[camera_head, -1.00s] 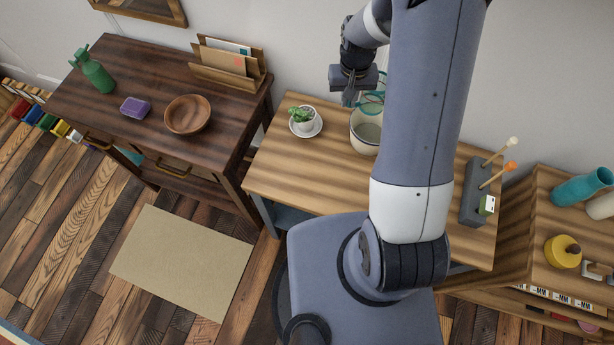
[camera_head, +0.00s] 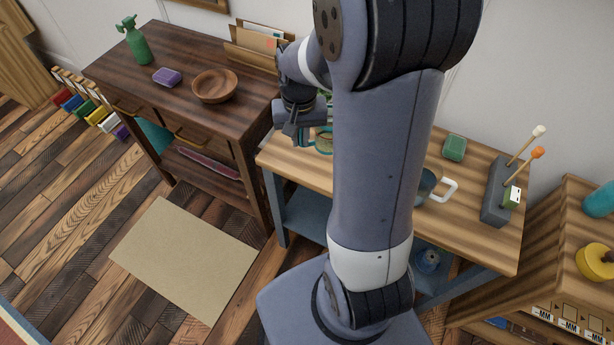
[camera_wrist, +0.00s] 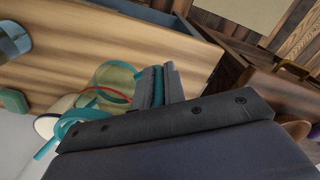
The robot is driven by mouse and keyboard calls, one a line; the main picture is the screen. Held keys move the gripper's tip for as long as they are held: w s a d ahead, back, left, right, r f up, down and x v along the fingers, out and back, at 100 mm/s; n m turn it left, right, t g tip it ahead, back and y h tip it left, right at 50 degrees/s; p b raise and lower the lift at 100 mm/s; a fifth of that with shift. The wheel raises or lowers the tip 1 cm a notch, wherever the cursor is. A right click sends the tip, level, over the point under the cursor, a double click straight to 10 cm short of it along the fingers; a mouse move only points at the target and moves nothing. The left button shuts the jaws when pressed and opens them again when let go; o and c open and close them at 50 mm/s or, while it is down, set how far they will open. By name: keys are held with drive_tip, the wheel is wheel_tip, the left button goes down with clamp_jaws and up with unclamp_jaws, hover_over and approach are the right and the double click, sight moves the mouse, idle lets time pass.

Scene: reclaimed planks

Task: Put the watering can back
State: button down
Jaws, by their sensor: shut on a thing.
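The watering can is olive-yellow with teal parts. In the head view its body (camera_head: 324,141) shows at the back left of the light wooden table (camera_head: 290,163), partly hidden by my arm. In the wrist view its body (camera_wrist: 118,77) has a teal rim, and a curved teal part lies to the lower left. My gripper (camera_head: 299,131) is at the table's left end beside the can. In the wrist view my gripper (camera_wrist: 158,85) is shut on a teal part of the can, seemingly its handle. I cannot tell whether the can touches the table.
A dark cabinet (camera_head: 185,60) at left holds a green spray bottle (camera_head: 134,42), a purple sponge (camera_head: 167,77), a wooden bowl (camera_head: 215,86) and a letter holder (camera_head: 253,45). On the light table are a green block (camera_head: 454,148), a mug (camera_head: 428,185) and a grey tool holder (camera_head: 496,193).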

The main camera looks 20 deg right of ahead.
wheel_tip(320, 180, down, 10)
drive_tip(key=shift+r, duration=0.2)
idle(0.3)
drive_tip(key=shift+f+b, duration=0.2)
drive_tip(key=shift+b, duration=0.15)
drive_tip(key=c, duration=1.5)
unclamp_jaws()
drive_tip(key=shift+r, duration=0.2)
wheel_tip(320, 180, up, 12)
drive_tip(key=shift+r+p, duration=0.1)
drive_tip(key=shift+p, duration=0.5)
